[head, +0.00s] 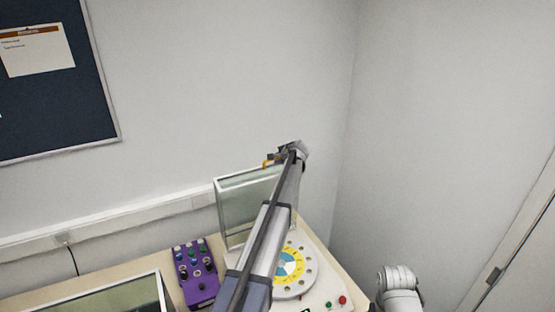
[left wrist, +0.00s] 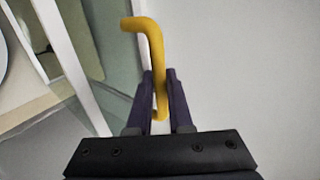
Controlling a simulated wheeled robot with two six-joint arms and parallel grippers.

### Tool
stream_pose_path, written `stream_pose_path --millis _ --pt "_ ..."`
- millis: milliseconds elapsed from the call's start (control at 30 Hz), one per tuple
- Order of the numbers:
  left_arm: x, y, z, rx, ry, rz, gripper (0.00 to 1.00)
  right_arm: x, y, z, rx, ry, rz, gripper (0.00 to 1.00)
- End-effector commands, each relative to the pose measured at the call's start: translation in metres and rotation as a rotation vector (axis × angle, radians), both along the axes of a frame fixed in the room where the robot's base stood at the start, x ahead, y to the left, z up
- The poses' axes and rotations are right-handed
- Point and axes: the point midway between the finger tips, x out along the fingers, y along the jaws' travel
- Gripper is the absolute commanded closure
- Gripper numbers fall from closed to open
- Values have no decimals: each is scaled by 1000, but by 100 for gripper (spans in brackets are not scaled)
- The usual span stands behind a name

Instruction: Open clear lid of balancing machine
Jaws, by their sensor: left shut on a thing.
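The clear lid (head: 240,205) of the balancing machine stands raised, close to upright, at the back of the machine in the head view. The machine's white base (head: 315,290) carries a round disc (head: 297,283) with a yellow and blue centre. My left gripper (head: 284,156) is at the lid's top edge. In the left wrist view, my left gripper (left wrist: 159,100) is shut on the yellow handle (left wrist: 150,40), whose bent end sticks up past the fingers. Part of the lid and disc is hidden behind my left arm. My right gripper is not in view.
A purple box with knobs (head: 195,272) sits left of the machine on the table. A dark panel with a pale frame (head: 110,300) is at the lower left. Walls close in behind and to the right. A red button (head: 342,300) is on the base's front.

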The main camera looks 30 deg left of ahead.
Motion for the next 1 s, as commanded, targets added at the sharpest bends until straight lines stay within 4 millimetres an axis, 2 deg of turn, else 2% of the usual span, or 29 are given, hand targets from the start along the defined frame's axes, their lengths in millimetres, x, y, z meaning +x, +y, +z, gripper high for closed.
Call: stream_pose_path --millis 333,367,633,867,1000 --pt "0 0 0 0 0 1 100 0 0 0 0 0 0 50" --pt "0 0 0 0 0 1 80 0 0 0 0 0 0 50" --pt "0 0 0 1 -1 0 52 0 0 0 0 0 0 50" --pt "0 0 1 1 0 -1 52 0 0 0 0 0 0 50" --pt "-5 -5 7 1 0 -1 52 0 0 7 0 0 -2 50"
